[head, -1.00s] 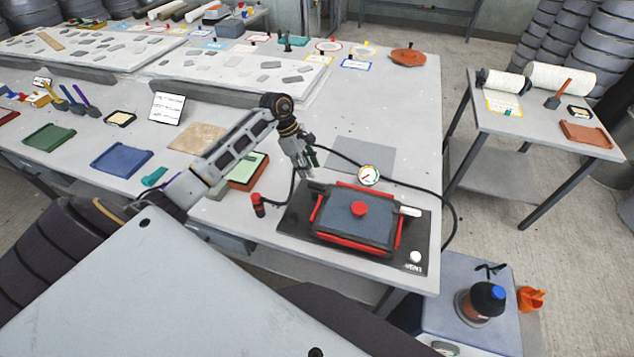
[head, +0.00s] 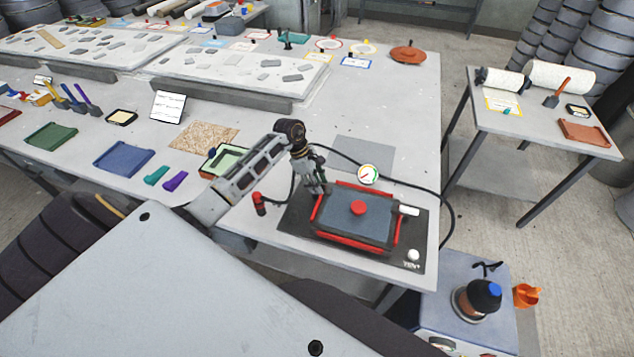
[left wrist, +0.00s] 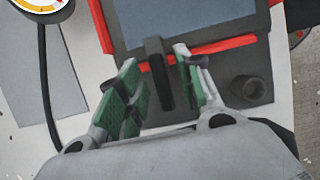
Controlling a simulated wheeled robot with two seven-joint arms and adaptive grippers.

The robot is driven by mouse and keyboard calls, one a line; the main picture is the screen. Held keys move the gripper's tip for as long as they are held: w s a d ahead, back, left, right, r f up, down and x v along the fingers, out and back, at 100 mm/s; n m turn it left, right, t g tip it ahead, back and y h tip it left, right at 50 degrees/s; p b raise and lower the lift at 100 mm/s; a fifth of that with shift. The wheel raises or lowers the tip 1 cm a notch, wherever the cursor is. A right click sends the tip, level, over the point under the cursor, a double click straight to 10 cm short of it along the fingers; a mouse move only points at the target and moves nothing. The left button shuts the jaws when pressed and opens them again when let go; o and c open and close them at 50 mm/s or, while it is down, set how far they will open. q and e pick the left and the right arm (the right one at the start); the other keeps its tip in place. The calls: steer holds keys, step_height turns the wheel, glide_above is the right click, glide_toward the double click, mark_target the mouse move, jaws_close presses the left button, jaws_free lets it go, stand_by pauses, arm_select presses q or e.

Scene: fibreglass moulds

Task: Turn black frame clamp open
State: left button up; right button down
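The frame press (head: 357,218) is a dark panel with red edge bars and a red centre knob, lying on a black board. The black clamp (left wrist: 158,72) is a short dark lever at the frame's edge, seen in the left wrist view. My left gripper (head: 326,190) is at the frame's left upper corner in the head view. In the left wrist view my left gripper (left wrist: 165,90) is open, its green-padded fingers on either side of the lever, with gaps visible. The clamp is hidden or too small to tell in the head view. My right gripper is not in view.
A round gauge (head: 368,174) with a black hose stands just behind the frame. A red-capped cylinder (head: 259,204) is left of the board, and a white handle (head: 408,210) is at its right. A dark round socket (left wrist: 247,88) is right of my fingers.

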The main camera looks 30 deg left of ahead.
arm_select(q)
jaws_close()
